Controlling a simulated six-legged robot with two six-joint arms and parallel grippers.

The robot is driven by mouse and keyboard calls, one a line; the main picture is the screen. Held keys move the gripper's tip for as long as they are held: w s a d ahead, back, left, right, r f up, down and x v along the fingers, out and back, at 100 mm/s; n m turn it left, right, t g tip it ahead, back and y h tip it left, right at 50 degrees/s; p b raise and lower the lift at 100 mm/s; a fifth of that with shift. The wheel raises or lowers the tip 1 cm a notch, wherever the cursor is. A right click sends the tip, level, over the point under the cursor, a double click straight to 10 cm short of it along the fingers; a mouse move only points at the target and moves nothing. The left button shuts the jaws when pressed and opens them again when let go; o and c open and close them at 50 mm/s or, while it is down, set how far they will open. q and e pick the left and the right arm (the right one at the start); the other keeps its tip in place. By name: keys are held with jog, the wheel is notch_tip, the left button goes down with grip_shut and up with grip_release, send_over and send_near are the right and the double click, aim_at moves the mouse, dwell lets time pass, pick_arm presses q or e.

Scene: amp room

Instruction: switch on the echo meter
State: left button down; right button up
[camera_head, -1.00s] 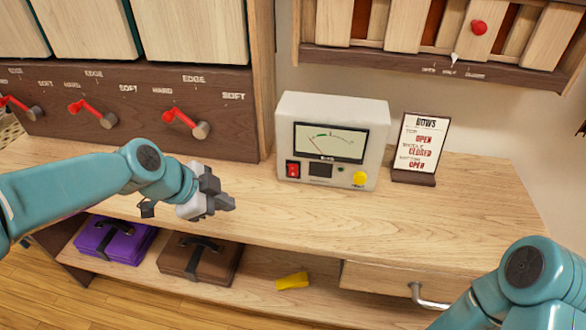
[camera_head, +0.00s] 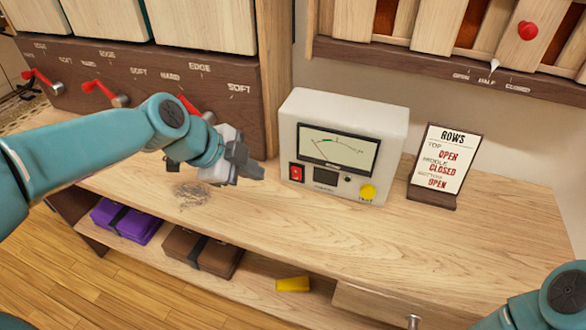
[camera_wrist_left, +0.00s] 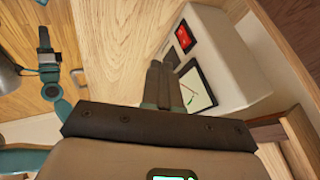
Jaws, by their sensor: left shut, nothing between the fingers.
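The echo meter (camera_head: 342,150) is a cream box on the wooden counter. Its front has a dial with a needle, a red rocker switch (camera_head: 297,172), a small dark display and a yellow knob (camera_head: 367,192). My left gripper (camera_head: 258,172) is shut and empty, a little left of the red switch and apart from it. In the left wrist view the shut fingers (camera_wrist_left: 160,82) point toward the meter (camera_wrist_left: 228,60), with the red switch (camera_wrist_left: 183,37) beyond them to the right.
A sign (camera_head: 441,163) headed ROWS stands right of the meter. Red-handled levers (camera_head: 98,90) line the panel at left. A purple case (camera_head: 127,220), a brown case (camera_head: 202,250) and a yellow object (camera_head: 293,284) lie on the shelf below. The counter before the meter is clear.

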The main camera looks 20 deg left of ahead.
aim_at(296, 174)
pick_arm(q)
jog(key=shift+s+a, duration=0.1)
jog(key=shift+a, duration=0.05)
jog(key=x, duration=1)
jog(key=shift+s, duration=0.1)
jog(key=w, duration=0.3)
jog(key=shift+w+r+p, duration=0.25)
jog(key=shift+p, duration=0.15)
jog(key=shift+w, duration=0.35)
